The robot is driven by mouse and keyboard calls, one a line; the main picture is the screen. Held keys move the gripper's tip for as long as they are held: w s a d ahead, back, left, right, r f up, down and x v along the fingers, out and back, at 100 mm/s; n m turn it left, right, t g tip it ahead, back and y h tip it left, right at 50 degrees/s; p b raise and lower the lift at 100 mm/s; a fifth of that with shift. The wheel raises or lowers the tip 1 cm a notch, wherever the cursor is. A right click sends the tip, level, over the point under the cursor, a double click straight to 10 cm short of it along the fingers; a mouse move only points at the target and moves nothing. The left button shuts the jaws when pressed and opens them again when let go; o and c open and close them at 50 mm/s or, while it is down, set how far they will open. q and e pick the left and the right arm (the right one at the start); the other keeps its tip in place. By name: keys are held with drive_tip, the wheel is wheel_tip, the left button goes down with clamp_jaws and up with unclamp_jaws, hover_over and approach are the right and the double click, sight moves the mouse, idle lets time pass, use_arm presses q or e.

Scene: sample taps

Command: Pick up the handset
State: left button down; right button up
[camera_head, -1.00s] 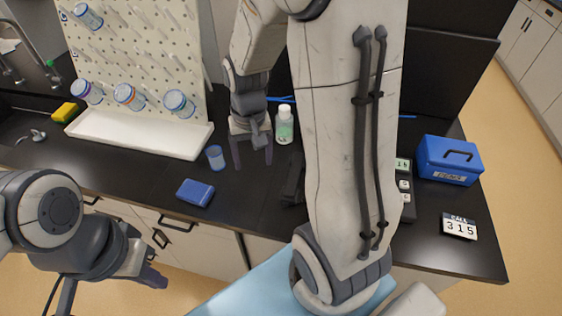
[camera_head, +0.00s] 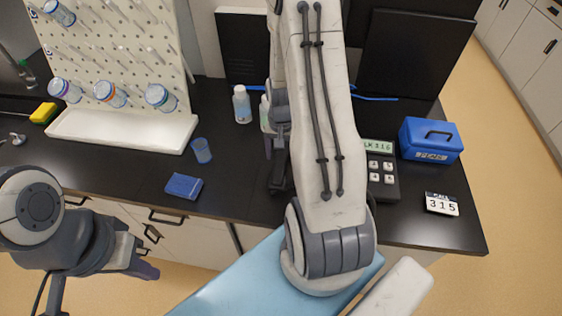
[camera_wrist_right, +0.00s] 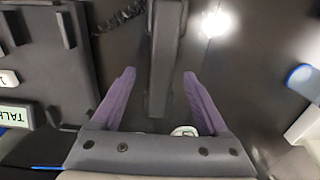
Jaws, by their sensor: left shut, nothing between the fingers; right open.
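The handset is a long black bar (camera_wrist_right: 165,60) in the right wrist view, lying between the two purple fingers of my right gripper (camera_wrist_right: 160,90) with a gap on each side. In the head view the dark handset (camera_head: 281,178) is partly hidden by my right arm. My right gripper (camera_head: 274,146) is open there, pointing down at the handset's far end. The phone base (camera_head: 383,180) with a lit display stands to the right, partly behind the arm. My left gripper (camera_head: 143,262) is shut and empty, in front of the counter at the lower left.
A white-capped bottle (camera_head: 242,106) stands behind the gripper, with a second one partly hidden beside it. A blue cup (camera_head: 201,150) and a blue box (camera_head: 184,186) are to the left. A blue case (camera_head: 431,139) and number card (camera_head: 441,204) are to the right. A coiled cord (camera_wrist_right: 118,15) runs beside the handset.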

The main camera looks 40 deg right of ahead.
sight(281, 160)
drive_tip(key=shift+f+p, duration=0.35)
drive_tip(key=shift+f, duration=1.3)
clamp_jaws()
drive_tip(key=shift+r, duration=0.15)
